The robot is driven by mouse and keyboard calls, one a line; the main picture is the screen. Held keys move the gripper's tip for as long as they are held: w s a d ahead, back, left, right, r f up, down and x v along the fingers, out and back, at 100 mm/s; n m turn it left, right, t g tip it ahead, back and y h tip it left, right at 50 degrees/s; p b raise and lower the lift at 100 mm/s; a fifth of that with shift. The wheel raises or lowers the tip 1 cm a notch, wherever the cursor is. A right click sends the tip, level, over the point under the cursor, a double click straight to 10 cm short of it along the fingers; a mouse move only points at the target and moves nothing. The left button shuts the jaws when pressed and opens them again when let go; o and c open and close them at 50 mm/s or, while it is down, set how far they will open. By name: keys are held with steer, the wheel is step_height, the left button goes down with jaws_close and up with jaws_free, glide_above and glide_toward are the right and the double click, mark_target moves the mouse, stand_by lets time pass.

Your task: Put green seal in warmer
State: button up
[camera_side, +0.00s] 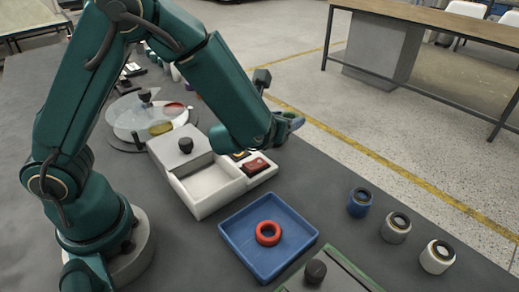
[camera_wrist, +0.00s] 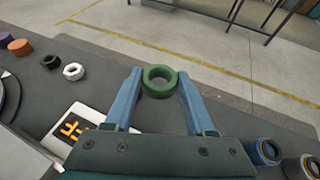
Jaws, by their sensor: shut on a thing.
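The green seal (camera_wrist: 159,91) is a thick ring. In the wrist view it sits between the two blue fingers of my gripper (camera_wrist: 160,76), which is shut on it and holds it up above the dark table. In the side view my gripper (camera_side: 290,121) is beyond and to the right of the white warmer box; I cannot make out the seal there. The warmer (camera_side: 197,204) has a grey lid with a black knob (camera_side: 186,145) over its far part. Its near part is open and looks empty. A white panel with orange marks (camera_wrist: 72,127) shows in the wrist view.
A blue tray (camera_side: 236,238) with a red ring (camera_side: 268,225) lies in front of the warmer. Blue, grey and white canisters (camera_side: 438,257) stand at right. A green-edged box (camera_side: 345,263) is at the bottom. White (camera_wrist: 73,71) and black (camera_wrist: 51,62) rings lie on the table.

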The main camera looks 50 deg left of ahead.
glide_above(322, 183)
step_height(322, 183, down, 6)
steer(key=shift+w+f, duration=0.1)
steer(key=shift+f, duration=1.85)
steer(key=shift+f, duration=0.15)
steer(key=shift+f, duration=0.1)
steer(key=o, duration=1.3)
